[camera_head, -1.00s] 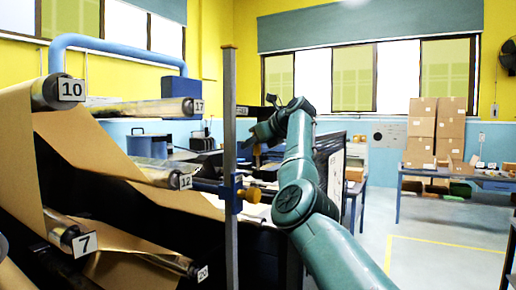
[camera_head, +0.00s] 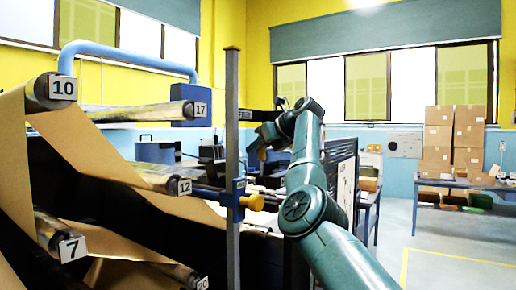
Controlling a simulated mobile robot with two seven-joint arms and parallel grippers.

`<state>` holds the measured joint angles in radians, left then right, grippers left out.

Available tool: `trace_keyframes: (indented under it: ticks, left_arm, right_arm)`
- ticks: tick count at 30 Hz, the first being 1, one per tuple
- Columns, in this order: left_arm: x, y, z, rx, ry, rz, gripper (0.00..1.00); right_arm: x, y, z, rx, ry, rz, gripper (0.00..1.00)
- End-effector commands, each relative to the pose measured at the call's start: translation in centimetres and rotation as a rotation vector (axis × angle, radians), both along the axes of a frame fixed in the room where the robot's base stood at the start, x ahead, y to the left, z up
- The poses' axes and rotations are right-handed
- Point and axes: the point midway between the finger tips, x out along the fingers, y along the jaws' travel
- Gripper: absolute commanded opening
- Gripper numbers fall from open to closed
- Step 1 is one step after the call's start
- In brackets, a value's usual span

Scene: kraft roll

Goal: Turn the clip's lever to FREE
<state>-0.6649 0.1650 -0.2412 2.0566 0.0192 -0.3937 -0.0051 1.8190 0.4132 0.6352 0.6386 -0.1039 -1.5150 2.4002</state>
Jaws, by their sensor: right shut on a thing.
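A blue clip (camera_head: 232,197) with a yellow knob (camera_head: 253,202) sits on an upright grey post (camera_head: 232,120) left of the middle. A lever and its markings cannot be made out. My right arm rises from the bottom right. My right gripper (camera_head: 258,143) is at its far end, just right of the post and above the clip's height in the picture. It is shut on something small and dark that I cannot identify. Its fingertips are small and partly lost against the dark clutter behind. My left gripper is not in view.
Brown kraft paper (camera_head: 85,140) runs over numbered rollers at the left, among them roller 10 (camera_head: 42,92) and roller 17 (camera_head: 150,112). A dark bar (camera_head: 258,115) sticks out right of the post. Stacked cartons (camera_head: 452,140) stand on a bench at the right. Floor is clear at lower right.

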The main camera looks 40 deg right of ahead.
Motion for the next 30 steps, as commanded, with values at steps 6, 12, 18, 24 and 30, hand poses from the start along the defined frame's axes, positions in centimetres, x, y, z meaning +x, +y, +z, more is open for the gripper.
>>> trace_keyframes:
  ticks: [6, 12, 18, 24, 30]
  left_arm:
    - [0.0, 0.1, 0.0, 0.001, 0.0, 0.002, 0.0]
    - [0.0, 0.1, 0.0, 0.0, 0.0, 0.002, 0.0]
    - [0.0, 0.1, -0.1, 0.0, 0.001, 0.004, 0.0]
    - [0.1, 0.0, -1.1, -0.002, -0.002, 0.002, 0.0]
    - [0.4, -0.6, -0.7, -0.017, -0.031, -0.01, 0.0]
  right_arm:
    - [-0.1, -0.2, 0.2, 0.001, -0.003, -0.006, 0.29]
    - [0.0, -0.1, 0.1, 0.0, -0.002, -0.004, 0.41]
    - [-0.1, -0.1, 0.1, 0.0, -0.001, -0.002, 0.41]
    - [-1.8, -0.3, 0.8, -0.001, -0.006, -0.004, 0.41]
    - [-5.8, -0.7, 3.1, -0.001, -0.007, -0.006, 0.41]
